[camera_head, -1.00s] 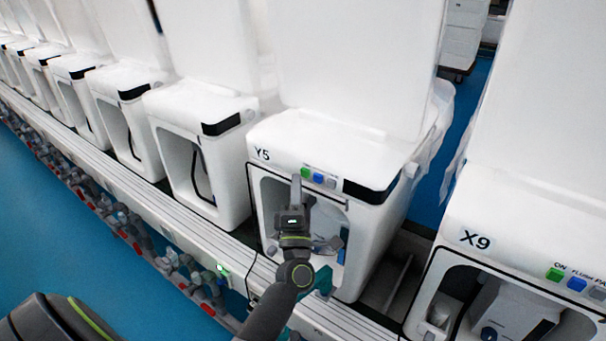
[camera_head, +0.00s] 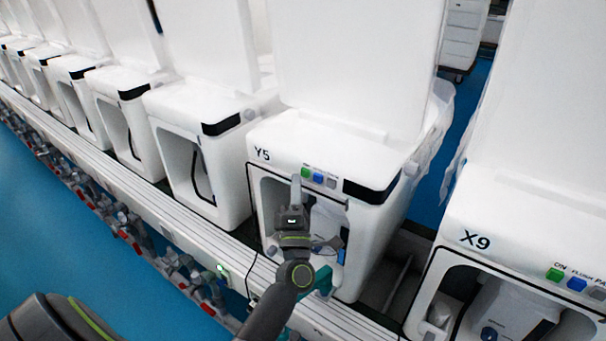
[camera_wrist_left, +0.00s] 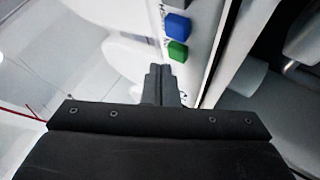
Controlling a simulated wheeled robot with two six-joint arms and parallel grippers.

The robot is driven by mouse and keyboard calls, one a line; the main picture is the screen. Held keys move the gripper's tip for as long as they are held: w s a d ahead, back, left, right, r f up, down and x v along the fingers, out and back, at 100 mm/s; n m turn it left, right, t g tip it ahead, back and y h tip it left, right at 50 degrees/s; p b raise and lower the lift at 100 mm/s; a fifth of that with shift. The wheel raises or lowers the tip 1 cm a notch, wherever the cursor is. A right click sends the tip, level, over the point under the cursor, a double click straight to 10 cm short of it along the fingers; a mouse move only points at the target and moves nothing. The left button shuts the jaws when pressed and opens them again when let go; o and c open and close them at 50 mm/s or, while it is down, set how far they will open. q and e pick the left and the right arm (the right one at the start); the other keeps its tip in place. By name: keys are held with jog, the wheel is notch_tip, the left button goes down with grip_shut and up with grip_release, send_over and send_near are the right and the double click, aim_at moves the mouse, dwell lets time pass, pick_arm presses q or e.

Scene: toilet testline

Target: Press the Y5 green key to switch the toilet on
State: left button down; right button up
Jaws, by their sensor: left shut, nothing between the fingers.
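The toilet marked Y5 (camera_head: 345,150) stands at the middle right in the head view. Its green key (camera_head: 306,171) is the leftmost of a short row of keys on the front edge, beside a blue key (camera_head: 318,177). My left gripper (camera_head: 295,181) is shut and empty, its fingertips just below and left of the green key. In the left wrist view the shut fingers (camera_wrist_left: 158,72) point toward the green key (camera_wrist_left: 178,50), with the blue key (camera_wrist_left: 177,25) beyond it. A small gap seems to show; contact cannot be told. My right gripper is not in view.
The toilet marked X9 (camera_head: 530,215), with its own green and blue keys, stands at the right. More white toilets line up to the left along a rail (camera_head: 150,215). The blue floor (camera_head: 60,230) in front is open.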

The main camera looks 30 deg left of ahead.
pick_arm(q)
jog(key=shift+w, duration=0.1)
dwell(0.3)
jog(key=shift+w, duration=0.4)
jog(key=shift+w, duration=0.2)
dwell(0.5)
jog(key=shift+s, duration=0.7)
jog(key=s, duration=0.6)
jog(key=shift+a+p, duration=0.25)
jog(key=shift+p, duration=0.15)
